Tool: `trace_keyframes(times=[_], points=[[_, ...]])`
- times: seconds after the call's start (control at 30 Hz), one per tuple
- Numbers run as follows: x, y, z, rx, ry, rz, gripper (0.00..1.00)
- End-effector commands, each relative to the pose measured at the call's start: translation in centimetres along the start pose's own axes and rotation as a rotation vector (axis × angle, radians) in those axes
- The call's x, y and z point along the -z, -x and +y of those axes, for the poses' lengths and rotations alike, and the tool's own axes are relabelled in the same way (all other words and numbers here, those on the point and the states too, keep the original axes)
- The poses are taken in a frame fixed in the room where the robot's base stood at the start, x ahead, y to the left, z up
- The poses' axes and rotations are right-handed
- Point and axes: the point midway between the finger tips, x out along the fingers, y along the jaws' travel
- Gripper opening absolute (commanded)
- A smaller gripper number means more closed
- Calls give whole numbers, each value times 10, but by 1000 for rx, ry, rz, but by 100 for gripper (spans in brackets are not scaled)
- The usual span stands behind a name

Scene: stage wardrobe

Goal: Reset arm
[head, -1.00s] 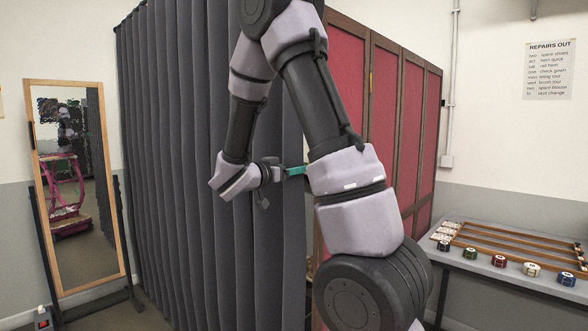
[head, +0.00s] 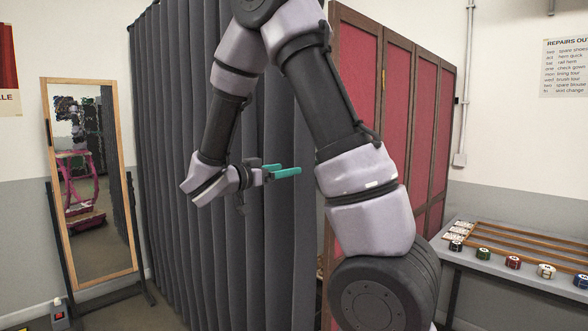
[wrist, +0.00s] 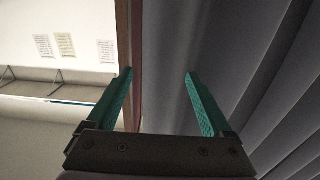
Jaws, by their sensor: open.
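My gripper (head: 284,170) shows in the head view in front of the dark grey curtain (head: 180,160), its teal fingers pointing right. In the wrist view my gripper (wrist: 158,85) has its two teal fingers wide apart with nothing between them. The curtain (wrist: 225,50) fills the right of the wrist view behind the fingers. My arm is folded across the middle of the head view and hides part of the curtain and of the red screen.
A red panelled screen (head: 412,110) stands behind my arm. A table (head: 520,278) at right holds a wooden rack (head: 530,240) and several coloured spools (head: 513,262). A framed mirror (head: 95,180) stands at left. A small box with a red switch (head: 58,312) lies on the floor near it.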

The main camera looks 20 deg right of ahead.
Motion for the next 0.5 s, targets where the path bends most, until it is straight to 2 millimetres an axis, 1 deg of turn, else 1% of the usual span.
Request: trace_keyframes(times=[0.03, 0.13, 0.5], points=[[0, 5, 0, 2, 0, 0, 85], [0, 9, 0, 1, 0, 0, 85], [0, 10, 0, 0, 0, 0, 85]])
